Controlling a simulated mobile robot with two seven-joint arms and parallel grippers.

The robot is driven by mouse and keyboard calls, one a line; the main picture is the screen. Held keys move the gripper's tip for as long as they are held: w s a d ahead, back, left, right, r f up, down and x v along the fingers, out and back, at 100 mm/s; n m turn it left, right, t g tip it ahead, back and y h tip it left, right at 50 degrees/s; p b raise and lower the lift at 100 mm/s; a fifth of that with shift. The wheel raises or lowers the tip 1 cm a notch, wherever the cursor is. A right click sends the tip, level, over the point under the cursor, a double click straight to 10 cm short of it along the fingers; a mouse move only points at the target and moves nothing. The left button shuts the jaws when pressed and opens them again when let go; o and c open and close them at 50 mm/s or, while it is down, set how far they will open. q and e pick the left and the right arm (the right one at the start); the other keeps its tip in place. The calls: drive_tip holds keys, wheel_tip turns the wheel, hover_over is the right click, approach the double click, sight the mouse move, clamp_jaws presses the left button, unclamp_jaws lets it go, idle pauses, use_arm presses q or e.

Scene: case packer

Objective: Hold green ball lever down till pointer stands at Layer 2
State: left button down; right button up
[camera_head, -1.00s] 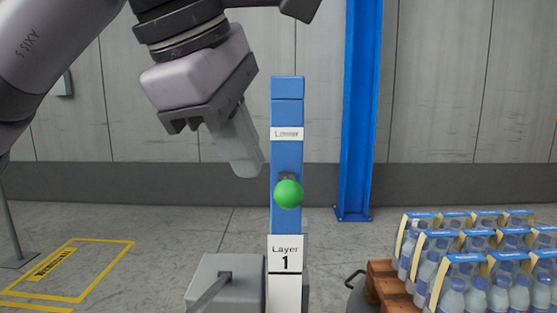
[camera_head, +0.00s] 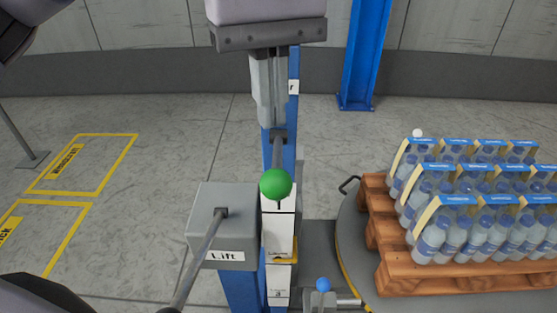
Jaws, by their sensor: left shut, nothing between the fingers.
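The green ball lever (camera_head: 275,183) sticks out towards me from the blue post (camera_head: 266,290), its grey rod (camera_head: 278,152) visible behind the ball. My left gripper (camera_head: 268,122) is shut and empty, pointing down just above the rod, in front of the post. I cannot tell whether its tips touch the rod. White layer cards (camera_head: 278,237) run down the post below the ball, with a yellow pointer mark (camera_head: 281,258) low among them. The card text is too small or hidden to read surely. My right gripper is not in view.
A grey box marked Lift (camera_head: 222,225) with a dark lever stands left of the post. A blue ball lever (camera_head: 323,285) is at the bottom. A wooden pallet (camera_head: 440,285) of bottle packs stands right, on a round grey turntable.

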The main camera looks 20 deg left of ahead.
sight(274, 169)
use_arm(q)
drive_tip(key=shift+f, duration=0.1)
drive_tip(key=f+b, duration=0.6)
drive_tip(key=shift+s+d+f, duration=0.2)
drive_tip(key=shift+s+f, duration=0.1)
drive_tip(key=shift+f, duration=0.1)
idle(0.3)
